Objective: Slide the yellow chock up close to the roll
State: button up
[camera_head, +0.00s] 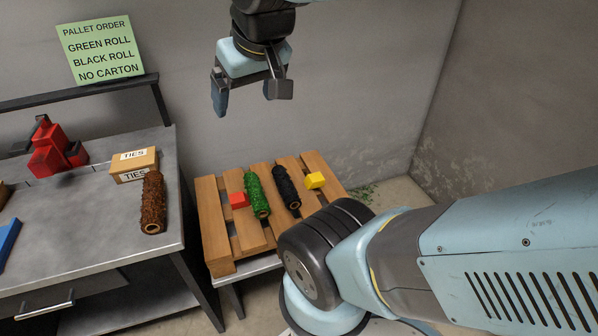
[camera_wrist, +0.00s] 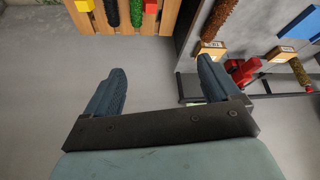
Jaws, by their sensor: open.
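The yellow chock (camera_head: 315,180) sits on the wooden pallet (camera_head: 215,225), to the right of the black roll (camera_head: 286,188), with a gap between them. The green roll (camera_head: 256,195) lies left of the black roll. A red chock (camera_head: 238,200) sits beside the green roll's left side. My gripper (camera_head: 245,95) is open and empty, high above and behind the pallet.
A grey workbench (camera_head: 90,250) on the left holds a brown roll (camera_head: 153,203), a TIES box (camera_head: 134,165) and a red tool (camera_head: 55,150). A green sign (camera_head: 100,48) stands above it. My arm covers the right foreground. The air above the pallet is free.

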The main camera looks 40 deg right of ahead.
aim_at(315, 181)
jog(key=k, duration=1.35)
jog(key=z, duration=0.2)
jog(key=i, duration=0.6)
jog(key=z, duration=0.75)
jog(key=i, duration=0.95)
jog(key=z, duration=0.15)
